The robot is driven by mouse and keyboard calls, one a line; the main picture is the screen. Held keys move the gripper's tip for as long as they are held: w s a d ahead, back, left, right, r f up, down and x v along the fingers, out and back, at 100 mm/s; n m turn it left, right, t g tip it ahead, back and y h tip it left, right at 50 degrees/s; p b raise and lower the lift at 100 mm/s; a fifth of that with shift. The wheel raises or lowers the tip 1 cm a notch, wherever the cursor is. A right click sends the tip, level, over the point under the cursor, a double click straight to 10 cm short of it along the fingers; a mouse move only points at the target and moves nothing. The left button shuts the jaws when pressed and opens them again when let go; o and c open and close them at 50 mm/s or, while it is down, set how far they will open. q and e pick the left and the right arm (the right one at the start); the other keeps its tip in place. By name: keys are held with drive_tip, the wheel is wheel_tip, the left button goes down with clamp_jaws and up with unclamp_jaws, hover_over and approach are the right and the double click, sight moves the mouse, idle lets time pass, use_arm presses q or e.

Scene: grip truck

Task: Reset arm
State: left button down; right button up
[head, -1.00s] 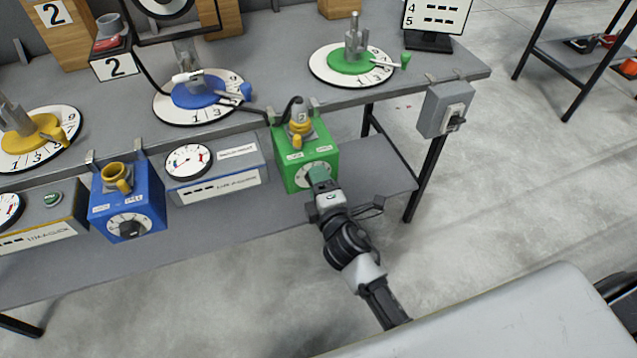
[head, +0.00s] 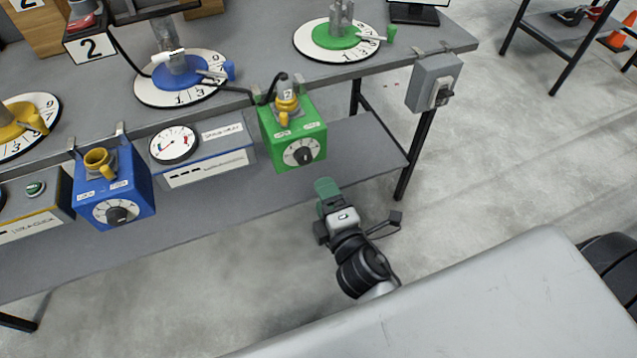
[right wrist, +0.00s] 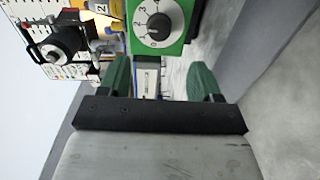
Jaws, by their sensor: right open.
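My right gripper (head: 326,190) is open and empty in front of the workbench, below and right of the green box (head: 291,140). In the right wrist view its two green fingers (right wrist: 160,82) are spread apart with nothing held between them. The green box, with a black dial and a yellow part on top, shows beyond the fingers in that view (right wrist: 172,35), apart from them. My left gripper is in neither current view.
A blue box (head: 140,190) and a gauge panel (head: 238,160) hang on the bench front left of the green box. A grey switch box (head: 425,85) hangs at the right corner. A lower shelf (head: 360,150) runs beneath.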

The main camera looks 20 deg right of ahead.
drive_tip(key=shift+s, duration=0.3)
idle(0.4)
drive_tip(key=s+f+m+g+p, duration=0.2)
drive_tip(key=s+f+m+g, duration=0.15)
drive_tip(key=f, duration=0.85)
drive_tip(key=s+f+m+g+p, duration=0.3)
drive_tip(key=s+f+g, duration=0.2)
drive_tip(key=f, duration=0.7)
drive_tip(key=s+d+f+m+g+p, duration=0.1)
drive_tip(key=s+d+f+m+g, duration=0.1)
drive_tip(key=s, duration=0.6)
drive_tip(key=s+d+f+m+g+p, duration=0.1)
drive_tip(key=s+d+f+m+g, duration=0.2)
drive_tip(key=s+f, duration=0.4)
drive_tip(key=s+d+f+m+g+p, duration=0.2)
drive_tip(key=s+d+f+m+g, duration=0.1)
drive_tip(key=s, duration=0.6)
drive_tip(key=shift+s+f+m, duration=0.2)
drive_tip(key=shift+f+m, duration=0.45)
drive_tip(key=shift+f, duration=0.05)
